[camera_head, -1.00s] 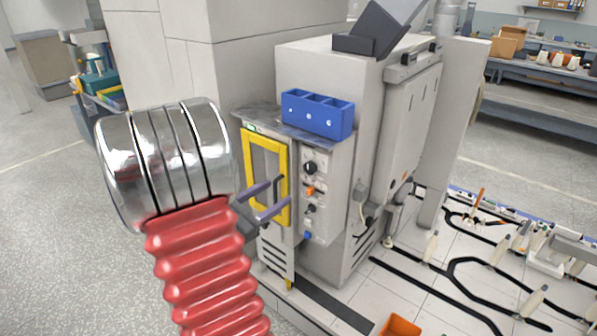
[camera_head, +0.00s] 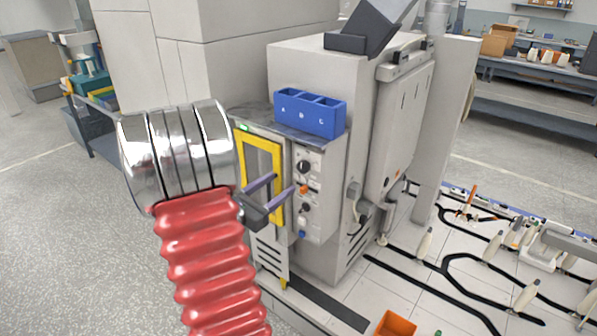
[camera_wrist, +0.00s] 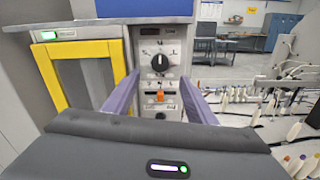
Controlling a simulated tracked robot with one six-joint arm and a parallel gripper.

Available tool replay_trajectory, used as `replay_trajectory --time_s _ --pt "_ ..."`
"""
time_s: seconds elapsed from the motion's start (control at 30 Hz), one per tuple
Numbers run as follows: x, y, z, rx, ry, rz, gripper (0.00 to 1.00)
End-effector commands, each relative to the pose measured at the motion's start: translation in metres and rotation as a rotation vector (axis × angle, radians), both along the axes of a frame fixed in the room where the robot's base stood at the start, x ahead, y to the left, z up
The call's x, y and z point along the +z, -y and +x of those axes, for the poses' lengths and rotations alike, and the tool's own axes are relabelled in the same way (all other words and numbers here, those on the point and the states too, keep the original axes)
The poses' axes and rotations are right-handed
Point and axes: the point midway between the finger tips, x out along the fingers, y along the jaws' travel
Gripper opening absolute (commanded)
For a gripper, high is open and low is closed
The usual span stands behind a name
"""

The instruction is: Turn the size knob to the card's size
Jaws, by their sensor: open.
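The control panel (camera_wrist: 170,45) of the grey machine has a black round knob (camera_wrist: 160,62) with a white pointer mark pointing roughly upward. The same knob shows in the head view (camera_head: 304,167). Below it is an orange control (camera_wrist: 160,96), then a smaller dark knob (camera_wrist: 160,115). Which is the size knob I cannot read from the labels. My gripper (camera_wrist: 158,78) is open and empty, its two purple fingers either side of the knob column in the wrist view. In the head view my gripper (camera_head: 284,183) is close to the panel. I cannot make out a size card.
A yellow-framed door (camera_head: 260,175) is left of the panel. A blue bin (camera_head: 311,113) with lettered compartments sits on the ledge above. An orange bin (camera_head: 396,325) is on the floor side. A floor with black tracks and several bobbins lies to the right.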

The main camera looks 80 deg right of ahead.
Motion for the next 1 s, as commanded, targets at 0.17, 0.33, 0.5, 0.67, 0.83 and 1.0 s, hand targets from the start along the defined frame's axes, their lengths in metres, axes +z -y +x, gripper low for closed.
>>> replay_trajectory --time_s 0.17,0.33,0.5,0.67,0.83,1.0 --pt "-0.001 0.024 -0.012 -0.004 -0.001 0.001 0.51" --pt "-0.001 0.048 -0.022 -0.003 -0.001 0.001 0.51" --pt "-0.001 0.071 -0.032 -0.004 -0.001 0.001 0.51" --pt "-0.001 0.087 -0.038 -0.002 0.0 0.002 0.51" --pt "0.0 0.092 -0.041 -0.002 0.0 0.0 0.51" --pt "0.0 0.092 -0.041 -0.001 0.0 0.001 0.51"
